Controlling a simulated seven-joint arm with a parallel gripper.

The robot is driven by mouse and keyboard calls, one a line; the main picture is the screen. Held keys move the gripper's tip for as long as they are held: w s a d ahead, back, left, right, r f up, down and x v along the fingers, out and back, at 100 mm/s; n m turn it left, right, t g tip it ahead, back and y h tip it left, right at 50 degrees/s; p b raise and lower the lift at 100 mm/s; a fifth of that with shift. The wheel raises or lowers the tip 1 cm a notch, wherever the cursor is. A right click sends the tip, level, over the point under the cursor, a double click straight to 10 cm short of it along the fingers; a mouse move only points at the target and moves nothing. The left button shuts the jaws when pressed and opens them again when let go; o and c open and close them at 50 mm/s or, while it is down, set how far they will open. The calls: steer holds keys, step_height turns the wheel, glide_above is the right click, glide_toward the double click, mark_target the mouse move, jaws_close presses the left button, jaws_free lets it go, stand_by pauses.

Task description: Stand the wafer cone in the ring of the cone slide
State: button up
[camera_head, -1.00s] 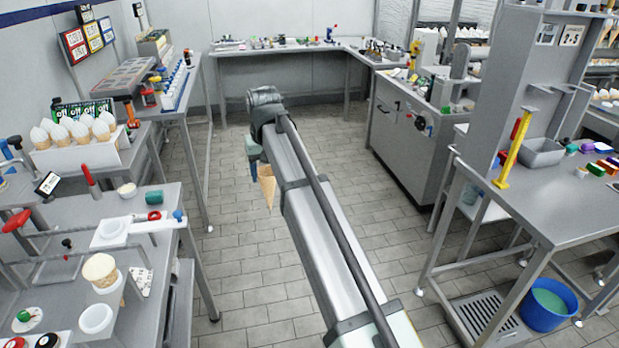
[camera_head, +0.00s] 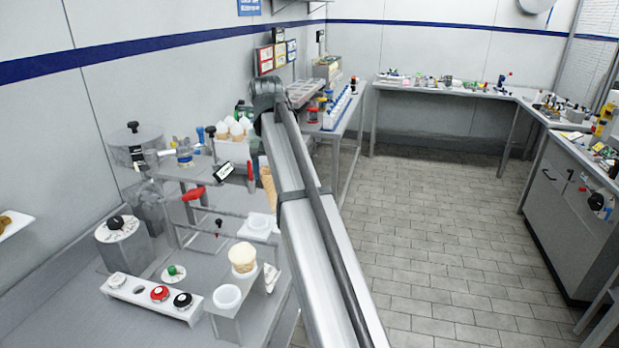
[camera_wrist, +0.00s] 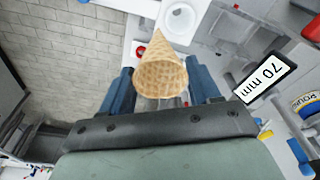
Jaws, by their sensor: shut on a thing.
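The wafer cone (camera_wrist: 160,75) is between the two blue fingers of my gripper (camera_wrist: 160,84) in the wrist view, its open mouth facing the camera. In the head view the cone (camera_head: 266,182) shows as a tan strip, partly hidden behind my arm. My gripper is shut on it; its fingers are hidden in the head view. A white plate with a round ring (camera_head: 260,222), which looks like the cone slide, lies just below the cone in the picture. The ring (camera_wrist: 180,20) shows beyond the cone in the wrist view, apart from it and empty.
A second white ring (camera_head: 228,297) stands nearer on the bench, beside a cone with a pale scoop (camera_head: 243,257). Several white-topped cones (camera_head: 234,128) stand behind. The floor at right is clear.

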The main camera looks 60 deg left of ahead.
steer(key=s, duration=0.1)
steer(key=s+a, duration=0.1)
steer(key=s+r, duration=0.1)
steer(key=s, duration=0.1)
steer(key=shift+a+r, duration=0.1)
steer(key=shift+a, duration=0.25)
steer(key=shift+f, duration=0.2)
steer(key=shift+f, duration=1.8)
step_height(320, 180, down, 9)
steer(key=shift+f, duration=0.2)
stand_by(3.4)
steer(key=o, duration=0.8)
steer(key=r, duration=0.4)
steer(key=d+r, duration=0.1)
steer(key=r, duration=0.4)
steer(key=d+r, duration=0.1)
steer(key=r, duration=0.3)
steer(key=shift+s+r, duration=0.3)
steer(key=shift+r, duration=0.05)
